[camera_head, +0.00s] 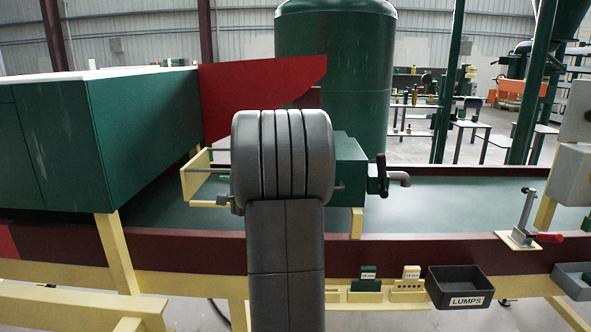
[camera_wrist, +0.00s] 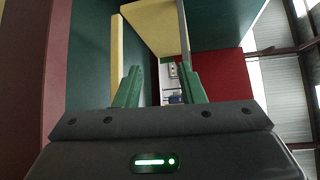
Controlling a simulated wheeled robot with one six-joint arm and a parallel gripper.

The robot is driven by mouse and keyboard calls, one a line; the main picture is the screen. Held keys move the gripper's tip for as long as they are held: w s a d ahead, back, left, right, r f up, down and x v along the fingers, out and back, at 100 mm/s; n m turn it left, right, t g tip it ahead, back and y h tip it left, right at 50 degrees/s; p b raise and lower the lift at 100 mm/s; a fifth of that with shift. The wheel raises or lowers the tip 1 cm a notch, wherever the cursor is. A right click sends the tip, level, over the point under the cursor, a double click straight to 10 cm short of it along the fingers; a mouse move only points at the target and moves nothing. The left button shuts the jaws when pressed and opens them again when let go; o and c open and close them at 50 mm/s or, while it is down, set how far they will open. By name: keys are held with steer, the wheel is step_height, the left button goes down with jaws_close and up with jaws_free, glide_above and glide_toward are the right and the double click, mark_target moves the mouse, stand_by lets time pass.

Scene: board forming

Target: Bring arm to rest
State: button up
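My gripper (camera_wrist: 161,72) shows in the wrist view with its two green fingers apart and nothing between them. Beyond the fingers are a cream frame (camera_wrist: 155,25), a green surface and a red panel (camera_wrist: 222,75). In the head view my grey arm stands upright in the middle, in front of the forming table, and its bulk hides my gripper. I cannot tell from the head view how far the fingers are from the cream frame.
The long green table (camera_head: 460,200) has a dark red rail (camera_head: 400,249). A green box housing (camera_head: 140,130) stands left, a green tank (camera_head: 335,70) behind. A LUMPS bin (camera_head: 459,288) hangs at the front right. A red-handled clamp (camera_head: 527,220) stands on the rail.

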steer(key=s+a+f+b+v, duration=0.1)
steer(key=b+v, duration=0.1)
steer(key=v, duration=1.3)
steer(key=shift+s+d+n+g, duration=0.25)
steer(key=shift+s+n+g, duration=0.05)
steer(key=shift+s, duration=0.1)
steer(key=shift+r, duration=0.1)
